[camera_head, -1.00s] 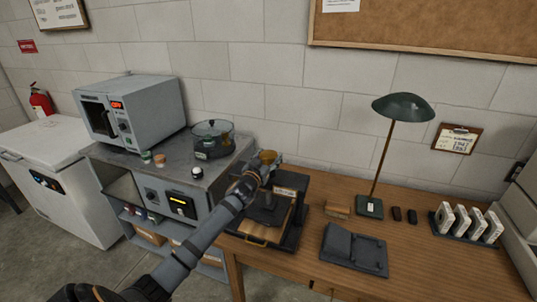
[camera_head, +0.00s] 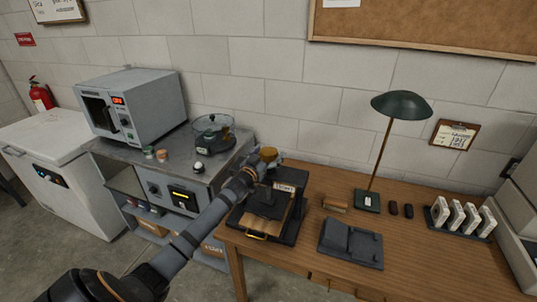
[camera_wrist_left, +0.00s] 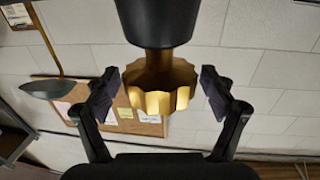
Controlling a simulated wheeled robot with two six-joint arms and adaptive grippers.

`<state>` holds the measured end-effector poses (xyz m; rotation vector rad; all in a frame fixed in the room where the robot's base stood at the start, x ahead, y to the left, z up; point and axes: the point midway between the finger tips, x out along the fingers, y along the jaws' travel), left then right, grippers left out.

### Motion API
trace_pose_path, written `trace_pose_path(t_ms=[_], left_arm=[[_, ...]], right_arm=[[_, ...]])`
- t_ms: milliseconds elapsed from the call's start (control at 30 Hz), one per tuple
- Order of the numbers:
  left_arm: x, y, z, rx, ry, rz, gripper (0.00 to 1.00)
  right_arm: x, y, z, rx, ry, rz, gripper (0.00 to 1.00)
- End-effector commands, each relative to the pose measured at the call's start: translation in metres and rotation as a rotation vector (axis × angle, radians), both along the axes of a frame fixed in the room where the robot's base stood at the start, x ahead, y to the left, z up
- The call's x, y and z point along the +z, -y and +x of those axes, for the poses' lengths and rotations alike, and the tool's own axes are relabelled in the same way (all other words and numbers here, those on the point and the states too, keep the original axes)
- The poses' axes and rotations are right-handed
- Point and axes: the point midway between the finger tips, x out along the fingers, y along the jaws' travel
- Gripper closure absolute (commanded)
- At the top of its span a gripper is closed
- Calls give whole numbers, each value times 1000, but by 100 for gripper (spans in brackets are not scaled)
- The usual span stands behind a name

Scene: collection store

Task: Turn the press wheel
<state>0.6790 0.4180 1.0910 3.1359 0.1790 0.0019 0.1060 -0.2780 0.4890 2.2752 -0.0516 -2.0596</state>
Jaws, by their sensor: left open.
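The press wheel (camera_wrist_left: 160,88) is a brass, lobed knob under a dark collar in the left wrist view. In the head view the wheel (camera_head: 268,154) shows as a small brass top above the press. The dark press (camera_head: 266,205) stands at the left end of the wooden desk, with a wooden board and a brass handle at its front. My left gripper (camera_wrist_left: 160,92) is open, with one finger on each side of the wheel and a visible gap on both sides. In the head view my left arm partly hides the press. My right gripper is not in view.
A dark tray (camera_head: 352,244), a green lamp (camera_head: 399,106) and a rack of white cases (camera_head: 462,218) stand on the desk right of the press. A grey bench with an oven (camera_head: 133,106) and a glass-lidded pot (camera_head: 213,135) is to the left.

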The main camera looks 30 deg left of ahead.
Motion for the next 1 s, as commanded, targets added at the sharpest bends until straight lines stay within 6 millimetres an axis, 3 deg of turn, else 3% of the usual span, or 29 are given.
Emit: trace_pose_path(t_ms=[267,800,1000], left_arm=[[-1,1,-21,-1,-5,7,16],[-2,11,-108,2,-10,13,16],[-1,14,-119,-1,-2,5,16]], right_arm=[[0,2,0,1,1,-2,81],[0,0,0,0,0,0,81],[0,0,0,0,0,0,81]])
